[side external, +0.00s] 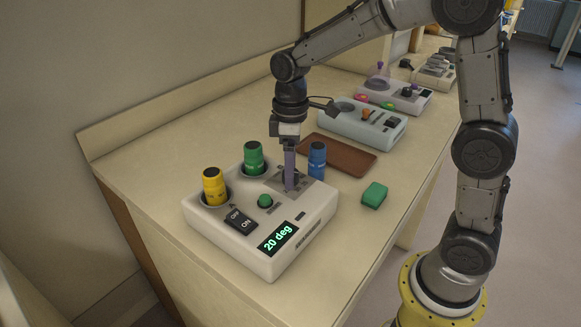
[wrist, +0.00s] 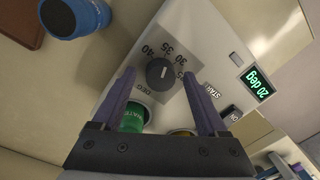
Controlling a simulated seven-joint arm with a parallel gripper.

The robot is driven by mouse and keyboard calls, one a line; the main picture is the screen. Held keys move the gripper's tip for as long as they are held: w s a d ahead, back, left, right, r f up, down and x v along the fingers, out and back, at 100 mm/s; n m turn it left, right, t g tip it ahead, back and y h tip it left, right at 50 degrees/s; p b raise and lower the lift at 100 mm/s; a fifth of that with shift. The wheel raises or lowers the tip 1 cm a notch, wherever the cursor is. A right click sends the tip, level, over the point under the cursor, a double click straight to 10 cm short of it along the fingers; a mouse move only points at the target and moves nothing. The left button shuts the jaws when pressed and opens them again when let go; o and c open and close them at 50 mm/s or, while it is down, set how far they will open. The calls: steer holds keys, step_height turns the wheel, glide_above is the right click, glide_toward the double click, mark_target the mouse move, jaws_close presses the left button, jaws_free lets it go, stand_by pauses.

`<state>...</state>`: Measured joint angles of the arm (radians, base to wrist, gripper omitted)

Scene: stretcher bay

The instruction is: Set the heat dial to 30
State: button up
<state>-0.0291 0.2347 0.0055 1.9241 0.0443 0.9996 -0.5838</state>
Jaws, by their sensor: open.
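The heat dial (wrist: 159,72) is a dark round knob on a grey plate of a white device (side external: 240,232). Printed numbers including 30, 35 and 40 curve around it in the wrist view. My gripper (wrist: 158,76) is open, with one purple finger on each side of the knob; whether they touch it I cannot tell. In the side view my gripper (side external: 290,187) points down at the plate and largely hides the dial. The display (side external: 278,238) reads 20 deg, and it also shows in the wrist view (wrist: 257,84).
A yellow vial (side external: 214,187) and green vial (side external: 254,158) stand in the device. A blue vial (side external: 317,160) stands close by my gripper. The device has a green button (side external: 265,201) and rocker switch (side external: 240,220). A brown tray (side external: 338,156) and green block (side external: 374,195) lie nearby.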

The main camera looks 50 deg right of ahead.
steer(key=shift+f, duration=0.1)
jaws_close()
stand_by(0.4)
steer(key=shift+m, duration=0.3)
steer(key=m, duration=0.4)
steer(key=shift+m+t, duration=0.3)
steer(key=shift+m, duration=1.7)
jaws_free()
